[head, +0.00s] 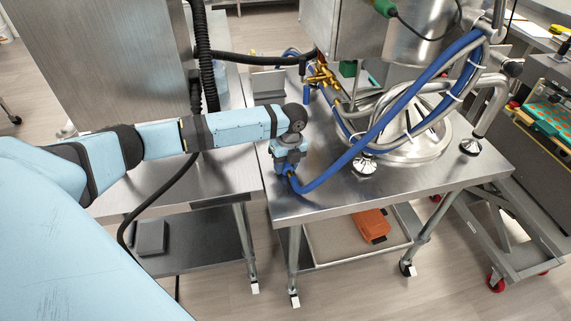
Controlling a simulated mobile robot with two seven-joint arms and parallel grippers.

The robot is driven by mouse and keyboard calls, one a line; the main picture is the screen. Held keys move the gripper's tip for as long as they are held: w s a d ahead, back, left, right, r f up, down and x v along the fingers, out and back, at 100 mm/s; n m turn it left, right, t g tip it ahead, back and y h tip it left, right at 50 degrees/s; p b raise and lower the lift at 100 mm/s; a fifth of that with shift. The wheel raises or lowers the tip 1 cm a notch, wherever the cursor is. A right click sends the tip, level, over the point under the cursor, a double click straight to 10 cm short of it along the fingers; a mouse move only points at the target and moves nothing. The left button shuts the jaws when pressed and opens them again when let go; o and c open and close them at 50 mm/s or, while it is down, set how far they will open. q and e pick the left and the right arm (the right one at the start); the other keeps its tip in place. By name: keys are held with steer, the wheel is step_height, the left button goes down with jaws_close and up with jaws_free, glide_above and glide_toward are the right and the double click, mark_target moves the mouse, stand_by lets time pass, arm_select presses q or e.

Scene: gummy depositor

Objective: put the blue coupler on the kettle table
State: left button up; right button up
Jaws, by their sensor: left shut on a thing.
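My left gripper (289,163) points down over the front left part of the steel kettle table (345,203). It is shut on the blue coupler (291,176) at the end of the thick blue hose (345,160). The gripper hides most of the coupler, which is low over the tabletop; I cannot tell whether it touches the surface. The hose runs from the coupler up to the right, past the kettle's steel base (415,150). My right gripper is not in view.
A brass manifold (322,76) with several fittings stands behind the gripper. A steel foot (364,165) is right of the hose. The table's front strip is bare. An orange object (371,225) lies on the lower shelf. A black cable (160,192) hangs below my left arm.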

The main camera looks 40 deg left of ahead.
arm_select(q)
steer(key=shift+s+f, duration=0.1)
steer(key=shift+f, duration=0.1)
steer(key=shift+f, duration=0.15)
steer(key=o, duration=0.7)
steer(key=shift+s+d, duration=0.1)
steer(key=shift+s+f, duration=0.1)
steer(key=shift+r, duration=0.35)
step_height(320, 180, up, 12)
steer(key=w, duration=0.2)
steer(key=shift+d+r, duration=0.15)
steer(key=shift+d, duration=0.15)
